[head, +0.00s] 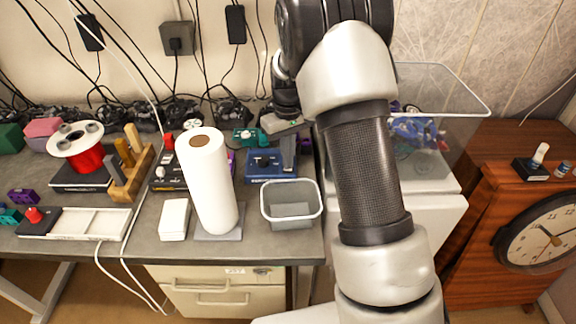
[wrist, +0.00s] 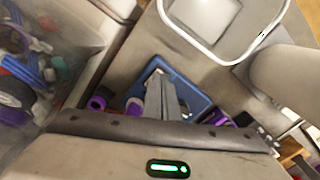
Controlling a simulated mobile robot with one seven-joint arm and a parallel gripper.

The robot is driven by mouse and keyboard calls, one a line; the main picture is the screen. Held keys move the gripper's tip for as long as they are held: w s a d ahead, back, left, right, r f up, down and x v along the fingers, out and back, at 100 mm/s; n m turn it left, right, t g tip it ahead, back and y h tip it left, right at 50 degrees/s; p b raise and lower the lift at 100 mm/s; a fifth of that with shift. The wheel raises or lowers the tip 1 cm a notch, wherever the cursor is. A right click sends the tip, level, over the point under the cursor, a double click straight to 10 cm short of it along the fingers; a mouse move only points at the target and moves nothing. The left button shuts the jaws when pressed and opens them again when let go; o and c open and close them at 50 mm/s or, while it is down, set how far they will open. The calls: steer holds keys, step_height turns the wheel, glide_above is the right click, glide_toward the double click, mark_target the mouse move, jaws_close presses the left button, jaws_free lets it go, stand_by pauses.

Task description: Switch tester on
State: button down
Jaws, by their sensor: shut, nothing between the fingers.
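A blue box (head: 270,166) with a dark switch-like part on top stands on the bench, behind the grey bin; it looks like the tester, but I cannot read a label. My gripper (head: 288,158) points down over its right part, fingers shut and empty. In the wrist view the blue box (wrist: 190,91) lies beyond my shut gripper (wrist: 163,95), which covers part of it. I cannot tell whether the fingertips touch the box. The switch's position cannot be made out.
A grey bin (head: 291,212) stands in front of the box. A paper roll (head: 209,185) stands upright to its left. A teal part (head: 245,138) lies behind. A clear tub (head: 455,92) is at right, beyond my arm. Cables run along the wall.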

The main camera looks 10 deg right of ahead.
steer(key=shift+f, duration=0.45)
steer(key=shift+r, duration=0.15)
step_height(320, 180, up, 7)
steer(key=p, duration=0.4)
stand_by(0.4)
